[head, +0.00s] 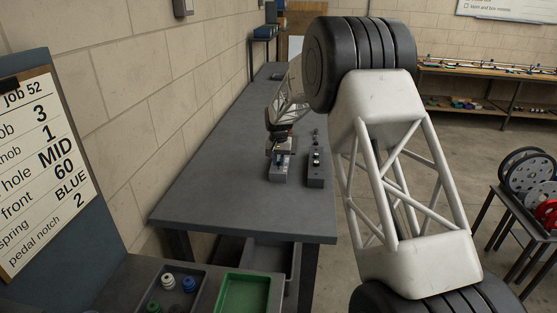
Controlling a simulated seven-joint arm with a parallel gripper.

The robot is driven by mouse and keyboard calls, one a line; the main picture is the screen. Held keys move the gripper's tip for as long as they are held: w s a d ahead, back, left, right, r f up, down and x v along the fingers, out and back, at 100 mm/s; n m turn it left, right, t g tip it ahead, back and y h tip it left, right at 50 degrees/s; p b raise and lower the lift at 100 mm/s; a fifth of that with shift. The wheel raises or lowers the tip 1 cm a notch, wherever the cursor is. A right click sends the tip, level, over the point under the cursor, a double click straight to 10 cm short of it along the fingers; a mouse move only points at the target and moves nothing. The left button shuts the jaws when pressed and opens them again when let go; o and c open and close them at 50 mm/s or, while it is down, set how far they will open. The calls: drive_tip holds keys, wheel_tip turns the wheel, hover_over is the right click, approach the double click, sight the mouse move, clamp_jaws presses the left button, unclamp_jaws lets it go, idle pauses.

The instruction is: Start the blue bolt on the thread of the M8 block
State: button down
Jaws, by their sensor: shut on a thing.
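My gripper (281,148) is small and far off, at the end of my pale lattice arm, over the grey bench. It points down at the far end of a small grey block (279,174) with pale and dark details on top. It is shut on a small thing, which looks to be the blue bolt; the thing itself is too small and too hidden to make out. I cannot tell whether it touches the block. A second, darker block (316,170) with small light fittings stands just right of it. I cannot read which block is the M8 one.
The grey bench (215,190) is clear to the left and front of the blocks. A tray (165,290) with blue, white and green round parts and a green tray (244,293) are at the front. A job board (40,165) stands left. Wheels (527,172) sit on a stand right.

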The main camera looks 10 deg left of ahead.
drive_tip(key=shift+f, duration=0.55)
drive_tip(key=c, duration=1)
unclamp_jaws()
drive_tip(key=shift+r, duration=3.95)
